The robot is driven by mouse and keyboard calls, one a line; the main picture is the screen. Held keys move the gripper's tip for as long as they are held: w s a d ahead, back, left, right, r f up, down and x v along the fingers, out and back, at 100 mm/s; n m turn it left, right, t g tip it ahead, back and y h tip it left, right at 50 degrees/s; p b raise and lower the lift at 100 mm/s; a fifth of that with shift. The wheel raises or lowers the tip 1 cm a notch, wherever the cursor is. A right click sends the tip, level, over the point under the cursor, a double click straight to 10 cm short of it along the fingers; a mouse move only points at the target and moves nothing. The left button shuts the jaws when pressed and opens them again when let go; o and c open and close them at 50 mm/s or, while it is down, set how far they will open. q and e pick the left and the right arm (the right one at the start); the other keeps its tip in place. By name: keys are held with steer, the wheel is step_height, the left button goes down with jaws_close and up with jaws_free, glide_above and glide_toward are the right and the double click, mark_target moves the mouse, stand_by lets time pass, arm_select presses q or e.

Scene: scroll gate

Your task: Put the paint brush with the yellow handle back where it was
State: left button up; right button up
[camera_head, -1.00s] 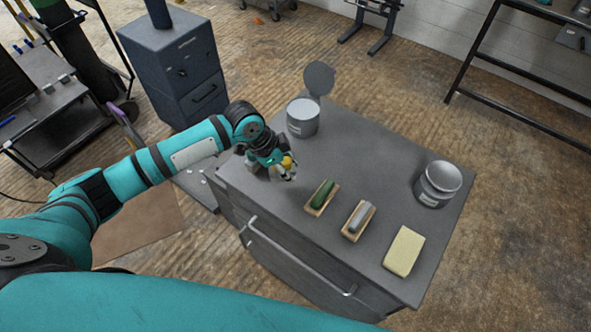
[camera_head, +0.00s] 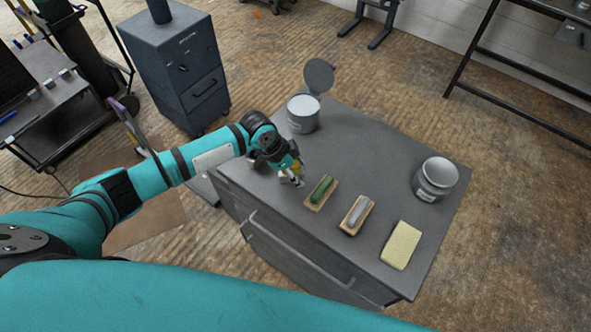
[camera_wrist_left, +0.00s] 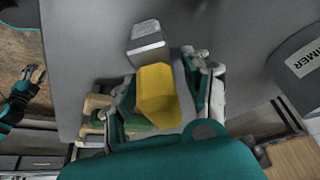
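My left gripper (camera_head: 296,180) is over the left part of the grey cabinet top, just left of the green-topped block. In the left wrist view, the yellow handle (camera_wrist_left: 157,97) of the paint brush sits between the two fingers of this gripper (camera_wrist_left: 160,92), which are shut on it. A silver piece (camera_wrist_left: 148,45) shows beyond the handle, probably the brush's metal part; the bristles cannot be made out. In the head view only a little yellow shows at the gripper. My right gripper (camera_wrist_left: 27,90) appears small at the left of the wrist view, its fingers apart and empty.
On the cabinet top (camera_head: 365,150) lie a green-topped wooden block (camera_head: 322,191), a grey-topped one (camera_head: 357,214) and a pale yellow block (camera_head: 401,245). An open can (camera_head: 303,114) with raised lid stands at the back left, another can (camera_head: 435,178) at the right. The middle back is clear.

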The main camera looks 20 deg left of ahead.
mark_target(280, 174)
arm_select(q)
steer(key=shift+r, duration=0.1)
steer(key=b+v, duration=0.2)
steer(key=v, duration=0.9)
steer(key=shift+s+a+r, duration=0.1)
steer(key=shift+a+r, duration=0.1)
steer(key=shift+r, duration=0.25)
